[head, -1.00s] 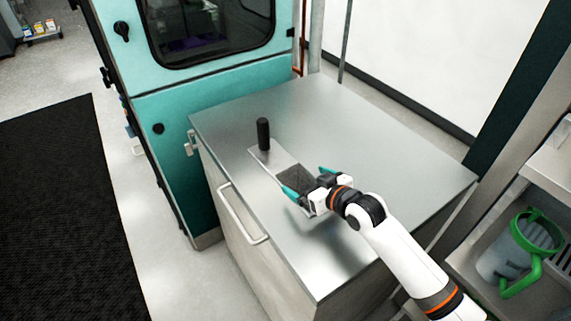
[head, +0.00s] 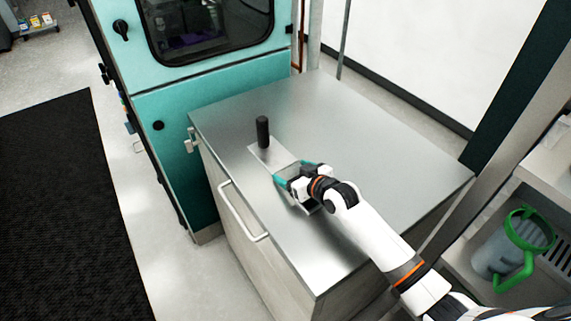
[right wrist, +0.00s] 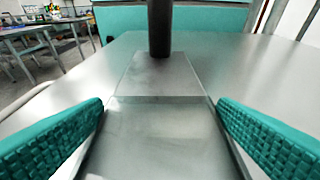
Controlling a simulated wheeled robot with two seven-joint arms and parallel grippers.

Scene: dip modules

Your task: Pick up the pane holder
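The pane holder is a flat metal plate with an upright black cylindrical handle (head: 262,131), lying on the steel worktop. In the right wrist view the black handle (right wrist: 160,28) stands straight ahead, and the plate (right wrist: 157,75) runs between the open fingers. My arm hides the plate's near end. My left gripper is not in view.
The steel worktop (head: 370,135) is otherwise clear. A teal machine cabinet (head: 185,120) stands at its far left, and a bar handle (head: 243,213) sticks out from its front side. A green-handled jug (head: 512,245) stands on a shelf at right.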

